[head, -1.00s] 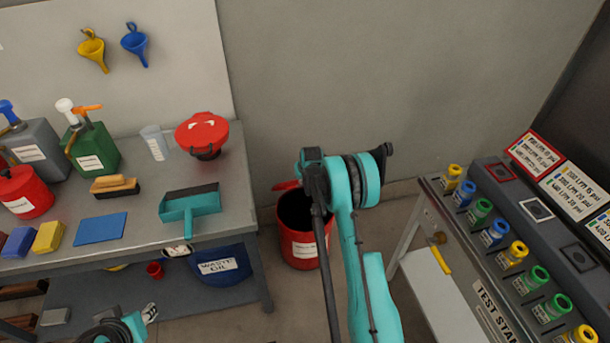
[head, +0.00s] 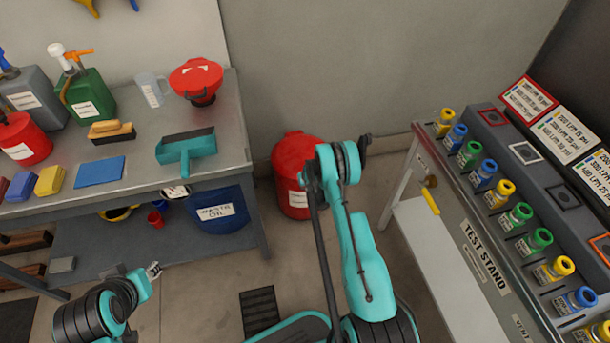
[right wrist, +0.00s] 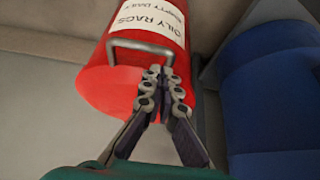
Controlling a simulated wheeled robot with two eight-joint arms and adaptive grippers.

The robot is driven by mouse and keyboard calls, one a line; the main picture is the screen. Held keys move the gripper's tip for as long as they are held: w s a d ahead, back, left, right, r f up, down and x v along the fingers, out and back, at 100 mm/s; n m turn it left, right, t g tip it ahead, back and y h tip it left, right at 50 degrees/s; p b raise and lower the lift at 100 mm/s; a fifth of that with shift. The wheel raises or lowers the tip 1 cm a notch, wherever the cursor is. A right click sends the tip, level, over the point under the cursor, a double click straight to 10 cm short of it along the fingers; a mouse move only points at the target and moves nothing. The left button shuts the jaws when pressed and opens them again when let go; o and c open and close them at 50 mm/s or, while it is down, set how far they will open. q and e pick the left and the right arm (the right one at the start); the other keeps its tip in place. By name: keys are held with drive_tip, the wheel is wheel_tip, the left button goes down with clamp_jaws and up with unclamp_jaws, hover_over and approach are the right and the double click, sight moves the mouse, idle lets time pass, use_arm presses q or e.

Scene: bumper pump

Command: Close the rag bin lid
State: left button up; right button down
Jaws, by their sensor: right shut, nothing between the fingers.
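The red rag bin (head: 293,180) stands on the floor between the workbench and the test stand. Its red lid (head: 296,146) covers the top in the head view, and no dark opening shows. In the right wrist view the bin (right wrist: 105,85) shows its white OILY RAGS label and a grey metal handle (right wrist: 142,46). My right gripper (right wrist: 165,85) is shut and empty, its fingertips in front of the bin beside the handle; I cannot tell whether they touch it. My left arm shows at the lower left of the head view, without a clear gripper.
The workbench (head: 225,140) on the left holds pump cans, a red funnel (head: 196,80) and cleaning tools. A blue waste oil tub (head: 218,207) sits below it, left of the bin. The test stand (head: 455,215) is on the right. Floor in front of the bin is partly clear.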

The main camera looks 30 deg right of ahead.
drive_tip(key=shift+f, duration=0.45)
